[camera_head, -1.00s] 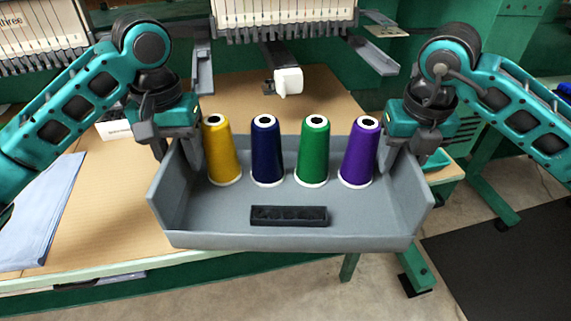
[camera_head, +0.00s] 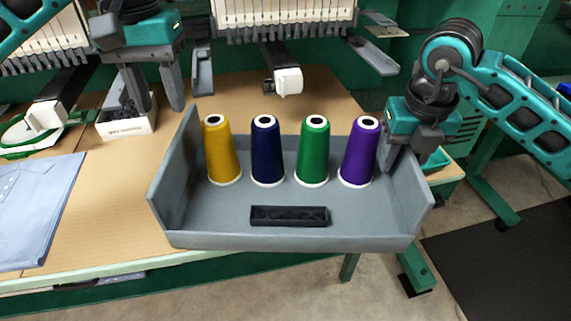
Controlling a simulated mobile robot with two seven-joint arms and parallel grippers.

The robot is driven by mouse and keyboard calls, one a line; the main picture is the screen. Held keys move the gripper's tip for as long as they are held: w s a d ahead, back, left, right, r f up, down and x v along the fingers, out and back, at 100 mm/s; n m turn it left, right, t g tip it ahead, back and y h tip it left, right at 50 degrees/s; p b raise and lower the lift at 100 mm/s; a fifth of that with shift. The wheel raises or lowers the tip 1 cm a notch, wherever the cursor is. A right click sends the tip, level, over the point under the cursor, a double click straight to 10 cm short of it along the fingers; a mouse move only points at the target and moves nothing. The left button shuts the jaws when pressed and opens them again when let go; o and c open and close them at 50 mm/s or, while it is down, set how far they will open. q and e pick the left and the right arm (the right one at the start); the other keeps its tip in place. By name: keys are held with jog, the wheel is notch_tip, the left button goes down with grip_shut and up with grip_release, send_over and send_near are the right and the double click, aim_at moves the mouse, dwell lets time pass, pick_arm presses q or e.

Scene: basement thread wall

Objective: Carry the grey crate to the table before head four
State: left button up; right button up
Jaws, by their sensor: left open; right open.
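The grey crate (camera_head: 290,241) rests level at the front edge of the wooden table (camera_head: 115,210). In it stand a yellow cone (camera_head: 221,155), a dark blue cone (camera_head: 267,155), a green cone (camera_head: 314,155) and a purple cone (camera_head: 358,155), with a black slotted block (camera_head: 289,216) in front of them. My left gripper (camera_head: 160,98) is open and empty, up and left of the crate, clear of its left wall. My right gripper (camera_head: 400,165) is open at the crate's right wall; whether it touches the wall I cannot tell.
A small white box (camera_head: 127,124) with dark items stands behind and left of the crate. A folded blue shirt (camera_head: 38,205) lies at the left. Machine heads (camera_head: 280,20) with a white arm (camera_head: 288,81) overhang the back. Floor shows at the lower right.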

jog(key=r, duration=0.3)
jog(key=s+r, duration=0.1)
jog(key=r, duration=0.7)
jog(key=shift+s+r, duration=0.2)
jog(key=shift+r, duration=0.05)
pick_arm(q)
jog(key=shift+s, duration=0.1)
pick_arm(e)
jog(key=shift+s+f, duration=0.1)
